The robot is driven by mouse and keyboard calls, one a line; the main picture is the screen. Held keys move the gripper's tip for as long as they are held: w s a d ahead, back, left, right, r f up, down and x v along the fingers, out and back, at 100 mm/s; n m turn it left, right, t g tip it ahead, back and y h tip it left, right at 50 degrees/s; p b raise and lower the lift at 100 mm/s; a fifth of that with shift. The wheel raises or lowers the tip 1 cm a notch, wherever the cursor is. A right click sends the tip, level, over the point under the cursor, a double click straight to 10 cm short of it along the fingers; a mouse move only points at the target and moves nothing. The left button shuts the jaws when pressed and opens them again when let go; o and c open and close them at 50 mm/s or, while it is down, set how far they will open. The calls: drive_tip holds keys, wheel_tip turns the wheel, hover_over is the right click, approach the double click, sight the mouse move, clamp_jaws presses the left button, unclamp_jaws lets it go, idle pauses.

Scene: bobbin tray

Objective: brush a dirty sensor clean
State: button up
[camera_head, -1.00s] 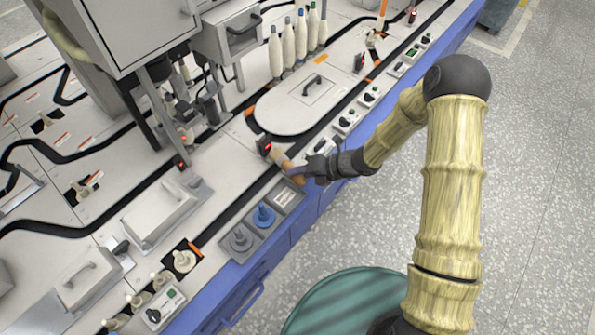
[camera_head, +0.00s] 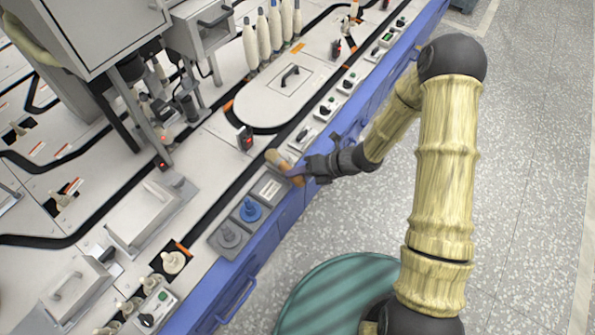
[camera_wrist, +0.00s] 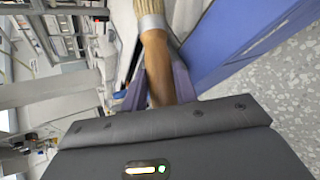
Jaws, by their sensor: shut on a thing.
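My gripper (camera_head: 303,172) is shut on the wooden handle (camera_wrist: 157,65) of a brush (camera_head: 278,160) above the bench's front edge. In the wrist view the handle stands between my two fingers (camera_wrist: 160,85), with a grey ferrule and pale bristles (camera_wrist: 146,8) at the far end, cut off by the picture's top. The bristle end points left toward a small dark sensor (camera_head: 245,138) with a red light, beside the track. A gap shows between bristles and sensor. Dirt on the sensor is too small to tell.
A grey tray (camera_head: 213,240) with grey and blue knobbed pieces lies left of the brush along the front edge. A raised oval plate with a handle (camera_head: 290,75) and several bobbins (camera_head: 262,38) stand behind. Switch boxes (camera_head: 326,107) line the edge; open floor lies right.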

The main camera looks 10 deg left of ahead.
drive_tip(key=d, duration=0.1)
drive_tip(key=s+d, duration=0.1)
drive_tip(key=shift+d, duration=0.35)
drive_tip(key=shift+r, duration=0.1)
